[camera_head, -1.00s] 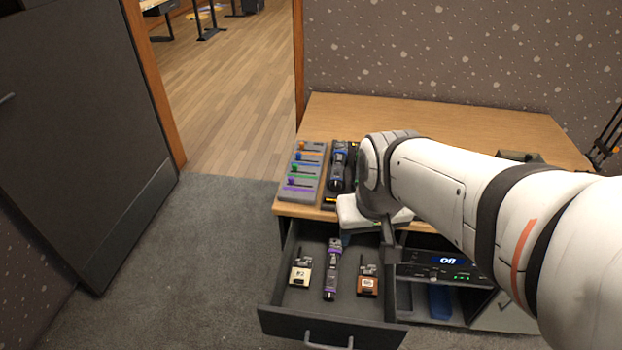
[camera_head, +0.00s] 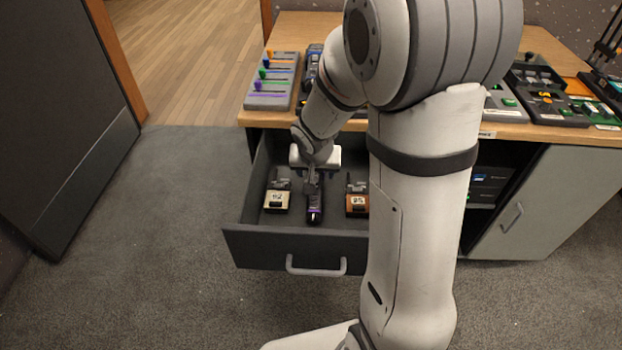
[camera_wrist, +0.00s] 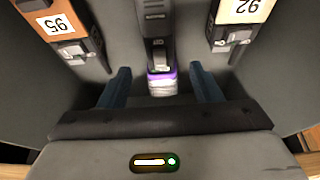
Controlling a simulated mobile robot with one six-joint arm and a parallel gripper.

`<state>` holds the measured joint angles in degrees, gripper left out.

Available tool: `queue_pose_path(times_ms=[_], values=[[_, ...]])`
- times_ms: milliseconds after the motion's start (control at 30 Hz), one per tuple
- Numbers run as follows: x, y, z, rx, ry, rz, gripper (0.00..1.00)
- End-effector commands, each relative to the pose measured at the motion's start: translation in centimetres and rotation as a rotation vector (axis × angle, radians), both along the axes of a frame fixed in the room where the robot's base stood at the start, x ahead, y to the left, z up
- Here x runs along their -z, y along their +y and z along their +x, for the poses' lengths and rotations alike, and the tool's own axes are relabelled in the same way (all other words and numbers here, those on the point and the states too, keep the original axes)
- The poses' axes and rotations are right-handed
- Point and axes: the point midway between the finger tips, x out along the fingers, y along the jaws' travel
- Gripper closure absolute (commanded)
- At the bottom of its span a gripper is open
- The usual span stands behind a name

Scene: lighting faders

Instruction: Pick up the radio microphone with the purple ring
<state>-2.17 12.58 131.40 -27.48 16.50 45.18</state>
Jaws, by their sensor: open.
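The radio microphone with the purple ring (camera_head: 315,214) lies in the open drawer between two small packs, its lower end showing in the head view. The rest of it is hidden behind my gripper (camera_head: 313,180). In the wrist view the dark microphone body (camera_wrist: 156,30) runs down from the top edge to its purple ring (camera_wrist: 161,79) and a pale end. My gripper (camera_wrist: 163,78) is open, with one blue-grey finger on each side of the ring end. Gaps show on both sides, and I cannot tell the height between the fingers and the microphone.
A cream pack labelled 92 (camera_head: 277,199) and an orange-brown pack labelled 95 (camera_head: 357,203) lie close on either side. The drawer front (camera_head: 255,250) and its walls bound the space. A fader panel (camera_head: 272,85) sits on the desk above.

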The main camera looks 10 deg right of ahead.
Motion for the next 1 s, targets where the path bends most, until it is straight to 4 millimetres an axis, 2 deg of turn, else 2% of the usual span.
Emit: queue_pose_path(times_ms=[300, 400, 733, 1000], values=[[4.7, -0.1, 0.9, -0.001, 0.003, 0.0, 0.42], [5.6, -0.3, 1.4, 0.001, 0.001, 0.0, 0.42], [5.9, -0.4, 1.7, 0.0, 0.0, -0.001, 0.43], [5.9, -0.4, 1.6, 0.0, 0.001, -0.001, 0.65]])
